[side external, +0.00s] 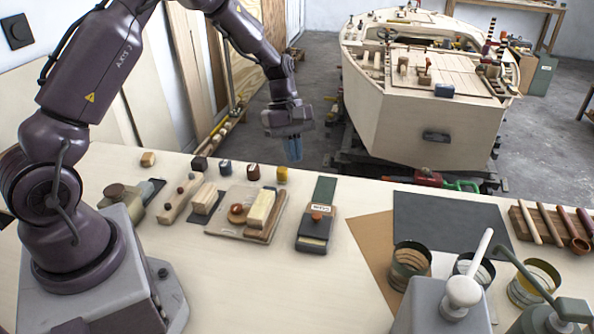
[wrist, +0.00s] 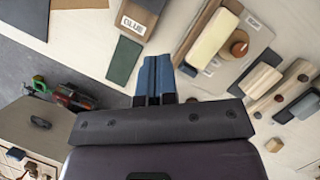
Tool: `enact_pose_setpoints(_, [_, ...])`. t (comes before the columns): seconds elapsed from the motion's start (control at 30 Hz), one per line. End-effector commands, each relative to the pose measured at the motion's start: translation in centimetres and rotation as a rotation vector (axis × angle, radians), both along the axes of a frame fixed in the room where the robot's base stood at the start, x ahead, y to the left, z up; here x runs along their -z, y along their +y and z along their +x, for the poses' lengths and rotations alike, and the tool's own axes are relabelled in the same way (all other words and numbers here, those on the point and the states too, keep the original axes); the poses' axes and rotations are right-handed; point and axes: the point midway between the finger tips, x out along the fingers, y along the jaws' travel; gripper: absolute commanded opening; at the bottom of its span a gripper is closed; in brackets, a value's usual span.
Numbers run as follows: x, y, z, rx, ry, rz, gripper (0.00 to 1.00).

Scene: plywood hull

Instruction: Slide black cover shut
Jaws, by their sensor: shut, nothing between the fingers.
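A small narrow box (side external: 313,231) with dark parts, a pale band, a white label and an orange-brown knob lies on the bench in the side view. Its dark part seems to be the black cover, but I cannot tell how far it is open. In the wrist view the box (wrist: 141,20) is at the top, cut by the frame edge, with a label reading like "GLUE". A dark green strip (side external: 324,190) lies flat at its far end. My gripper (side external: 293,152) is shut and empty, blue fingers pointing down, above and beyond the bench's far edge. The fingertips (wrist: 155,62) are apart from the box.
Left of the box is a board (side external: 218,222) with a cream block and a round knob. Several small coloured blocks line the far edge. To the right are a black sheet (side external: 450,221), metal cans (side external: 409,266) and pump dispensers. A plywood hull (side external: 440,110) stands behind.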

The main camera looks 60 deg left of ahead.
Motion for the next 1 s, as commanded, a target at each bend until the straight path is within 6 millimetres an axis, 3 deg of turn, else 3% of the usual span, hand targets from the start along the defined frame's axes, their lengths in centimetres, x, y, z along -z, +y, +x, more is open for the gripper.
enact_pose_setpoints(0.17, [-0.2,1.8,1.5,-0.002,0.001,0.001,0.00])
enact_pose_setpoints(0.37, [1.1,1.4,1.6,-0.001,0.004,0.000,0.00])
enact_pose_setpoints(0.8, [9.4,-1.9,1.1,0.001,0.005,-0.001,0.00])
enact_pose_setpoints(1.0, [9.1,-4.8,0.9,0.001,0.000,0.001,0.00])
